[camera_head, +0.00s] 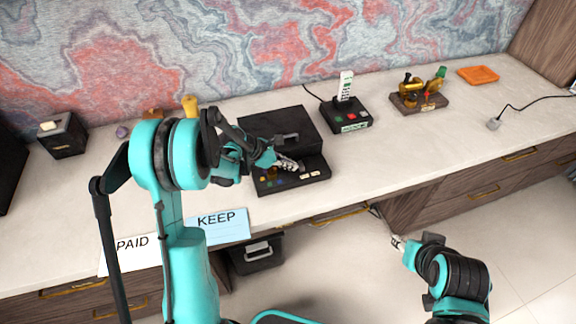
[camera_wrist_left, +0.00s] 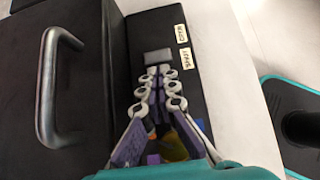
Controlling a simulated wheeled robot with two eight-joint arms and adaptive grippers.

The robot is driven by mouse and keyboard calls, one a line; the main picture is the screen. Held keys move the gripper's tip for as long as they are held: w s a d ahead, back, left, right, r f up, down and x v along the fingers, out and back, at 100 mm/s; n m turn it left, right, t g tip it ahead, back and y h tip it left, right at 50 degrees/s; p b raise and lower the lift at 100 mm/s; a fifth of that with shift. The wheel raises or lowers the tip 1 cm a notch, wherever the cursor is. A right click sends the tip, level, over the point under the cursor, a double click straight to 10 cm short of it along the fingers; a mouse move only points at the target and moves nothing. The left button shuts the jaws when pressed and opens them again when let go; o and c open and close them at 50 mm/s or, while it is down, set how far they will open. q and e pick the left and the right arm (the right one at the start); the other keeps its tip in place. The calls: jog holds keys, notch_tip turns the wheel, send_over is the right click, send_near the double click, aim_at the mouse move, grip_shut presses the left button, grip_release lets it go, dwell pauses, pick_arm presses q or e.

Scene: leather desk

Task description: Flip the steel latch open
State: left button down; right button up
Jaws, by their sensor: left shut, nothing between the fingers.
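A black box (camera_head: 277,122) with a grey bar handle (camera_head: 286,138) on top stands on the desk. The handle also shows in the left wrist view (camera_wrist_left: 48,90). A small grey metal plate (camera_wrist_left: 157,56), apparently the steel latch, sits on the box's lower front ledge in the left wrist view. My left gripper (camera_head: 300,167) is shut and empty over that ledge. Its fingertips (camera_wrist_left: 158,71) are right at the plate's near edge; I cannot tell whether they touch. My right gripper (camera_head: 397,242) is low in front of the desk, away from the box.
Small cream labels (camera_wrist_left: 184,45) and coloured buttons (camera_head: 272,181) are on the ledge. PAID (camera_head: 131,247) and KEEP (camera_head: 217,222) cards lie at the desk's front edge. A black button device (camera_head: 345,118), a wooden-based gadget (camera_head: 419,103) and an orange tray (camera_head: 478,75) stand to the right.

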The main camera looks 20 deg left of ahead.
aim_at(301, 166)
pick_arm(q)
jog(key=d, duration=0.1)
jog(key=w+d, duration=0.2)
jog(key=d, duration=0.1)
jog(key=shift+w, duration=0.25)
jog(key=shift+a, duration=0.1)
pick_arm(e)
jog(key=shift+f, duration=0.1)
